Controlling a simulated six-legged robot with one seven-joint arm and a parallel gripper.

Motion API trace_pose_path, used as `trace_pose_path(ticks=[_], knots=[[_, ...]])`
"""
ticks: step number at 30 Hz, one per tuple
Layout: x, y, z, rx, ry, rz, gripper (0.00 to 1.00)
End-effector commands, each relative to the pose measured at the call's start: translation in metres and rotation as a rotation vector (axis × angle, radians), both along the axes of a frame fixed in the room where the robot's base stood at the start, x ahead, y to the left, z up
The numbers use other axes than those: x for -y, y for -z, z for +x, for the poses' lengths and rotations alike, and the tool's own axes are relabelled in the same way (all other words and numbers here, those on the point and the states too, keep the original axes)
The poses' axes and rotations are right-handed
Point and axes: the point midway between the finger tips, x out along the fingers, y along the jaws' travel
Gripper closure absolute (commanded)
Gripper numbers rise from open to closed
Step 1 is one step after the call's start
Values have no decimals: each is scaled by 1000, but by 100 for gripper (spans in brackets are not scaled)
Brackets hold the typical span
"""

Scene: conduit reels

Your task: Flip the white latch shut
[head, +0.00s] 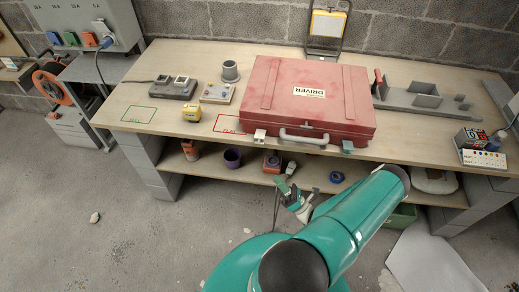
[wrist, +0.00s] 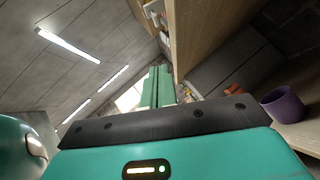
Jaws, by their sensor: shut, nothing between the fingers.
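A closed red case (head: 343,100) labelled DRIVER lies on the workbench. On its front edge, the white latch (head: 260,135) sits left of the grey handle (head: 303,136) and a green latch (head: 347,146) sits right of it. The white latch is too small to tell whether its flap is up or down. My gripper (head: 284,187) is in front of the bench, below the case's front edge and apart from the latch. In the wrist view its green fingers (wrist: 156,86) are together and empty; no latch shows there.
A yellow device (head: 191,114) stands left of the case. The floor at left is mostly clear.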

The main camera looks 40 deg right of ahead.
Motion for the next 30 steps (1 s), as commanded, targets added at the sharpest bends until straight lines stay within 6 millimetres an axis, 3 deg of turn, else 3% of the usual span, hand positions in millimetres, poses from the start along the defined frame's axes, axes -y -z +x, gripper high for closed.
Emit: trace_pose_path(ticks=[11,17,27,30], knots=[[1,-4,0,1,-2,0,100],[-2,-21,23,2,-4,0,100],[-12,-62,78,2,-4,-1,100],[-5,-77,84,2,-1,-3,100]])
